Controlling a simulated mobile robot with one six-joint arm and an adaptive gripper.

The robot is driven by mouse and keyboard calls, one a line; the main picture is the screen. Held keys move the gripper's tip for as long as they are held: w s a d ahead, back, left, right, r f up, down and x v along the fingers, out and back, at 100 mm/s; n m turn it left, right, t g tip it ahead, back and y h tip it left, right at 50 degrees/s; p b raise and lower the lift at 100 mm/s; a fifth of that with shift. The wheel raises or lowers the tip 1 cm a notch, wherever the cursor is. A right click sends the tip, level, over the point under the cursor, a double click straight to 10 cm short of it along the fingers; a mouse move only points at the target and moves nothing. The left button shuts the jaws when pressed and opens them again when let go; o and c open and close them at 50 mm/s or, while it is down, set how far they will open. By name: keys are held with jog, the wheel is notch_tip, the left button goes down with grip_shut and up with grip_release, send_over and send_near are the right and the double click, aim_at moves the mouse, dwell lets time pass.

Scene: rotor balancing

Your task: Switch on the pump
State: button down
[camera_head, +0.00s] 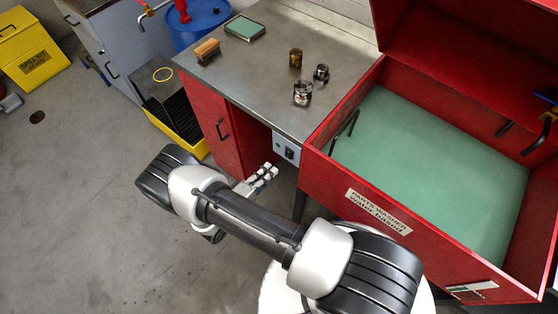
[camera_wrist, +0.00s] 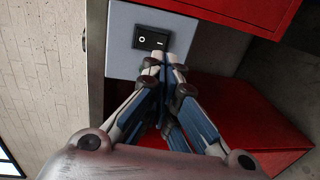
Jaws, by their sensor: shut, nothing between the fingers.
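The pump switch (camera_wrist: 152,39) is a black rocker marked O and I. It sits on a light grey box (camera_head: 278,146) under the front edge of the steel bench, left of the red parts washer (camera_head: 335,195). My gripper (camera_wrist: 165,62) is shut and empty. In the wrist view its fingertips are at the lower edge of the switch, near the I side; I cannot tell whether they touch it. In the head view my gripper (camera_head: 267,172) is just below and left of the box. The rocker's tilt is too small to tell.
The steel bench top (camera_head: 262,80) holds a brush (camera_head: 207,50), a green-topped tray (camera_head: 244,28) and several small metal parts. A red cabinet door (camera_head: 212,120) is left of the box. A yellow tray (camera_head: 186,139) stands on the floor further left.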

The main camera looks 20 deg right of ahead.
aim_at(289, 154)
jog(key=x, duration=0.6)
jog(key=shift+b, duration=0.35)
